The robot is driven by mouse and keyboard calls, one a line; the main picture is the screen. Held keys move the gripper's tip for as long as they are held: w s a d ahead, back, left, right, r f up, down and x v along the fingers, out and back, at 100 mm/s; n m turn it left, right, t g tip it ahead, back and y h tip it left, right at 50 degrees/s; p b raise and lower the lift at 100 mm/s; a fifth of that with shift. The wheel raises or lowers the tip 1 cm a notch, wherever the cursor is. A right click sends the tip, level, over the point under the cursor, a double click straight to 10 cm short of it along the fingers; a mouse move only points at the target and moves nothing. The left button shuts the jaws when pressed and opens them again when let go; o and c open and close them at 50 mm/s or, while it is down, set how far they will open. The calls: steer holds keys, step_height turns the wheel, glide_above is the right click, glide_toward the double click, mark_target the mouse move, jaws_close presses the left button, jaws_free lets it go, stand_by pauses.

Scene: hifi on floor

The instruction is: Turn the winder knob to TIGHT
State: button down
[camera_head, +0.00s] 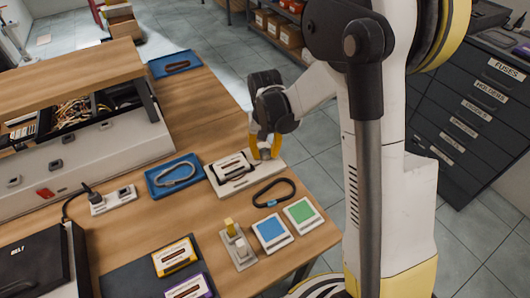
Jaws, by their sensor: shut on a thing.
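My gripper (265,148) points down at the bench's right side, above the right end of a white device (237,187). The device looks like the winder; a dark and white cassette-like piece lies on its top. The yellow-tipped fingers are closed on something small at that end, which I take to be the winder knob. The knob is mostly hidden by the fingers, so its angle cannot be told. No TIGHT marking can be read at this size.
A blue tray (150,184) with a grey loop lies left of the device. A black belt loop (273,203), a blue card (272,244) and a green card (303,214) lie in front. A small switch block (238,253) stands nearby. Labelled drawers (470,110) stand right.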

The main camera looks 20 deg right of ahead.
mark_target(265, 152)
steer(key=c, duration=1)
jaws_free()
steer(key=shift+r, duration=0.1)
step_height(265, 152, up, 12)
steer(key=shift+f, duration=0.1)
